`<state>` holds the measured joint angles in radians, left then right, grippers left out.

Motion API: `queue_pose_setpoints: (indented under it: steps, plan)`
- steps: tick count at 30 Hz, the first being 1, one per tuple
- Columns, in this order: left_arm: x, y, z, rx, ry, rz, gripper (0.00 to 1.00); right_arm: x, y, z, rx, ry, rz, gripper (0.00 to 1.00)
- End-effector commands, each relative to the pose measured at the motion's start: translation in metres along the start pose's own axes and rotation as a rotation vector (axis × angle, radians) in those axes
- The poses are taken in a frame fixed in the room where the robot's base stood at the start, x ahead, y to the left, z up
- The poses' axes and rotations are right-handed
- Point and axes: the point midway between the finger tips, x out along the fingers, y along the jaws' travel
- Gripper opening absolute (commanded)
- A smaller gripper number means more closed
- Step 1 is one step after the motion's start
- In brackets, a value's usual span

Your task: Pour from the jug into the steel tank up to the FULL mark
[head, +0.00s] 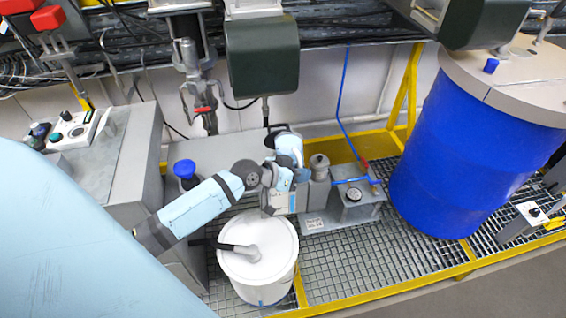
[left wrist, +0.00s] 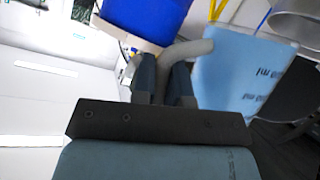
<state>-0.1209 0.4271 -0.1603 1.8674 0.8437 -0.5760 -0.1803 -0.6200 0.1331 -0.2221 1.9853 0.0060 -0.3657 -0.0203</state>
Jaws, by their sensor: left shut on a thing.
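My left arm comes in from the left and ends in my left gripper (head: 278,203), beside the steel fitting and above the back rim of a white lidded vessel. In the left wrist view the fingers (left wrist: 164,80) are shut on a pale, curved, tube-like handle (left wrist: 192,49), which I take to be the jug's. A small steel cylinder (head: 319,167) stands just right of the gripper. My right gripper is not in view.
The white vessel (head: 282,263) has a grey curved piece on its lid. A large blue drum (head: 450,155) fills the right side. Green motor housings (head: 262,58) hang overhead. Open grating (head: 350,260) lies between.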

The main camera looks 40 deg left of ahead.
Motion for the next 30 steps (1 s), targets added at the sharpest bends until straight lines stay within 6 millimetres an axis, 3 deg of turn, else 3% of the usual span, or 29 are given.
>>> queue_pose_setpoints:
  steps: [30]
  plan:
    - [-0.0027, 0.0024, -0.0062, -0.087, -0.016, 0.037, 0.0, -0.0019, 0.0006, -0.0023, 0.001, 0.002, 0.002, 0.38]
